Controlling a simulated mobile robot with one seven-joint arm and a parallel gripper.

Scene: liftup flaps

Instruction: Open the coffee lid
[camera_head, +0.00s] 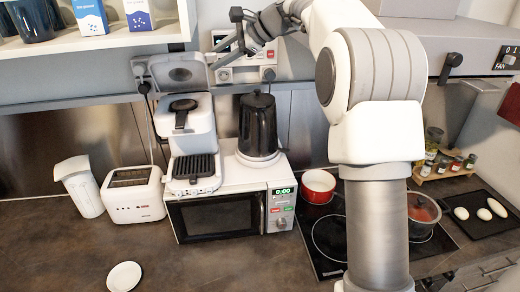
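The white coffee machine (193,140) stands on top of the microwave, left of a black jug. Its lid (178,72) is a pale grey-white flap with a rounded dark recess. The lid stands raised at the back of the machine, tilted up away from the body. The top of the body shows a black round part with a handle (182,110). My gripper (232,38) is up and to the right of the lid, in front of the range hood, and appears apart from the lid. Its fingers are small and dark here, so their opening is unclear.
The black jug (258,125) stands beside the machine on the microwave (216,217). The range hood (290,62) and a shelf (90,40) with boxes hang above. A toaster (134,195) and white pitcher (79,187) stand left. A red pot (319,186) sits on the hob.

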